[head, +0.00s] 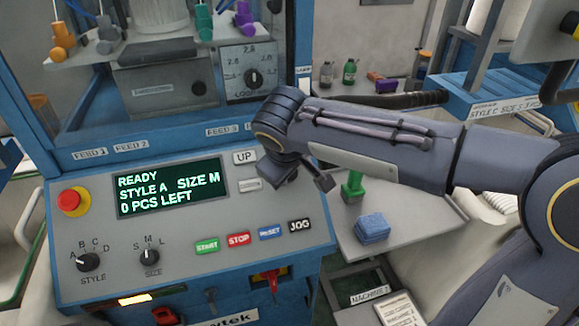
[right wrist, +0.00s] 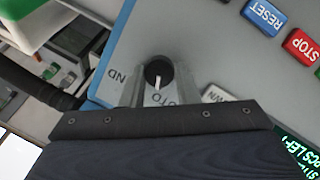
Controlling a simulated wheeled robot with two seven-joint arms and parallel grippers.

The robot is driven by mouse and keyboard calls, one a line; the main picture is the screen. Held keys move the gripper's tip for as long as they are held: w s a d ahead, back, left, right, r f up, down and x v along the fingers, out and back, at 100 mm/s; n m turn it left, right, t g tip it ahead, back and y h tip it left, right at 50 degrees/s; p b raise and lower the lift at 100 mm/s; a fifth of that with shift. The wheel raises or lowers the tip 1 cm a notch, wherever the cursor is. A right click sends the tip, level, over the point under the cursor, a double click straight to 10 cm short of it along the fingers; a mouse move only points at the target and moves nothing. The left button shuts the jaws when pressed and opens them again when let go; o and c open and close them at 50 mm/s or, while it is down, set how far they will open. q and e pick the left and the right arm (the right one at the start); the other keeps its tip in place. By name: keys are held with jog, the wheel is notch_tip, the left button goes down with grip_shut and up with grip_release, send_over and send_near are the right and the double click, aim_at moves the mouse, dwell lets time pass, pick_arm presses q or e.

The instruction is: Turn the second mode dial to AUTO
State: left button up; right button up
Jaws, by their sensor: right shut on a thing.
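The mode dial (right wrist: 158,70) is a small dark round knob with a white pointer on the grey panel, in the right wrist view. Partly hidden letters "ND" are left of it and "TO" below it. The pointer faces down in that view, just left of the "TO" letters; I cannot tell if it is exactly on a label. My right gripper (right wrist: 158,84) is shut on the dial, one finger on each side. In the head view my right gripper (head: 295,181) is at the panel's right edge and hides the dial. My left gripper is not in view.
UP (head: 245,157) and DOWN (head: 250,185) buttons are close left of my gripper. START, STOP, RESET and JOG (head: 299,226) buttons lie below. STYLE (head: 88,262) and SIZE (head: 152,257) dials are further left. A side table holds a folded blue cloth (head: 372,228).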

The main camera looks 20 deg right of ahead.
jog(key=shift+n, duration=0.7)
jog(key=o, duration=1)
jog(key=v, duration=0.8)
jog(key=shift+s+a+f+p, duration=0.1)
jog(key=shift+a+f+p, duration=0.05)
jog(key=shift+p, duration=0.2)
